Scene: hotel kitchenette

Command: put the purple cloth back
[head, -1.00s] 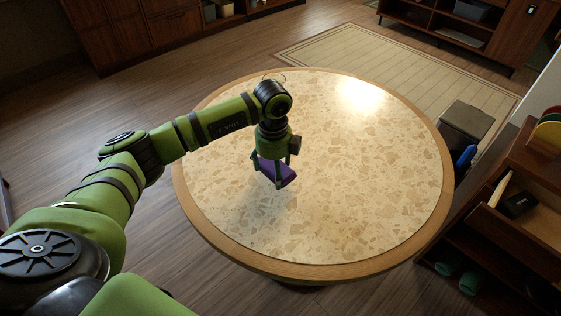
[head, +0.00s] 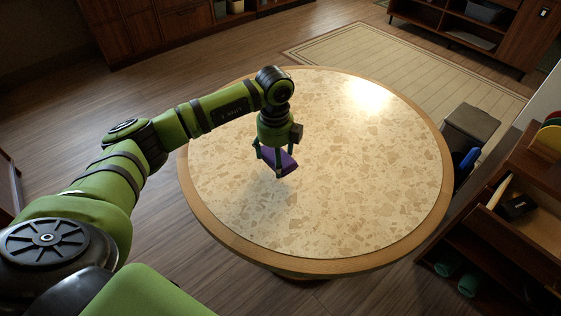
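The purple cloth (head: 287,161) looks like a small folded piece and is between the fingers of my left gripper (head: 276,165). The fingers are closed on it, and they partly hide it. The gripper points down over the left-middle part of the round table (head: 350,190). The cloth appears to be a little above the tabletop, with a faint shadow below; the exact gap is hard to tell. My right gripper is out of view.
The speckled tabletop with its wooden rim is otherwise bare. At the right stand a dark bin (head: 468,128) and a wooden shelf unit (head: 500,240) with an open compartment and green slippers (head: 458,274) below. A striped rug (head: 400,60) lies behind the table.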

